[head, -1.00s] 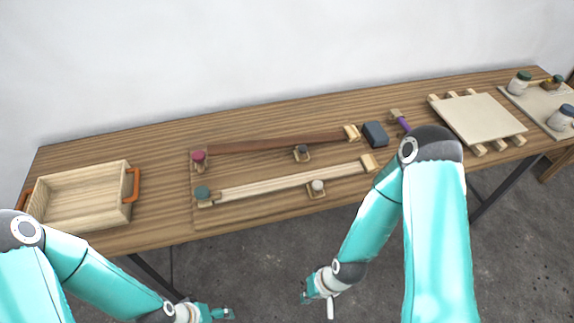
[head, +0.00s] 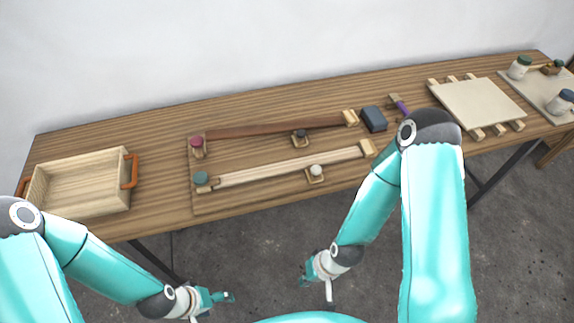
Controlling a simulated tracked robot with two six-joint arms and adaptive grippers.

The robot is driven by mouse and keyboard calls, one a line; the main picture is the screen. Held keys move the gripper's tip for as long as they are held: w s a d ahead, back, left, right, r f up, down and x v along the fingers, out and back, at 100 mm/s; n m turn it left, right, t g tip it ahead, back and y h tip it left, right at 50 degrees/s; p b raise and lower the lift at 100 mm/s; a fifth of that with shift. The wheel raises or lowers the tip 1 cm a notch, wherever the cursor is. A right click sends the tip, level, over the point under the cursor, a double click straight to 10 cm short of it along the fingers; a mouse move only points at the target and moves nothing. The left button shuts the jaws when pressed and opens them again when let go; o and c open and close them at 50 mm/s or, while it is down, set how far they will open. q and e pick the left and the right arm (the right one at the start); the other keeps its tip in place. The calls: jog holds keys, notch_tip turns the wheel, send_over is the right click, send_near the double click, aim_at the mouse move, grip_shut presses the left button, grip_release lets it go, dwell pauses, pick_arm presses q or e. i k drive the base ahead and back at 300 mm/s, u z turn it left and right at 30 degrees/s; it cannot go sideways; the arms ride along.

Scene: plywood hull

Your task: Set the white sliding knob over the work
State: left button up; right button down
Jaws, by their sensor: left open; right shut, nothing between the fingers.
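The white knob (head: 316,170) sits on a small wooden block at the near edge of the pale wood strip (head: 270,173), right of the strip's middle. The strip lies on a board (head: 240,200) on the bench, between a teal knob (head: 201,178) at its left end and a wooden block (head: 367,148) at its right end. My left gripper (head: 226,298) is open and empty, in front of the bench and well below the board. My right gripper (head: 305,282) is shut and empty, also in front of the bench, below the white knob.
Behind lies a dark brown strip (head: 270,129) with a red knob (head: 196,142) and a dark knob (head: 300,133). A wooden box (head: 80,187) stands left. A dark block (head: 374,118), purple-handled tool (head: 400,106), pale panel (head: 478,103) and jars (head: 519,68) are right.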

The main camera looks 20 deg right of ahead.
aim_at(315, 170)
jog(key=u, duration=2)
jog(key=i, duration=0.1)
jog(key=z, duration=3.3)
jog(key=i, duration=0.35)
jog(key=z, duration=1.2)
jog(key=i, duration=0.2)
jog(key=u, duration=3)
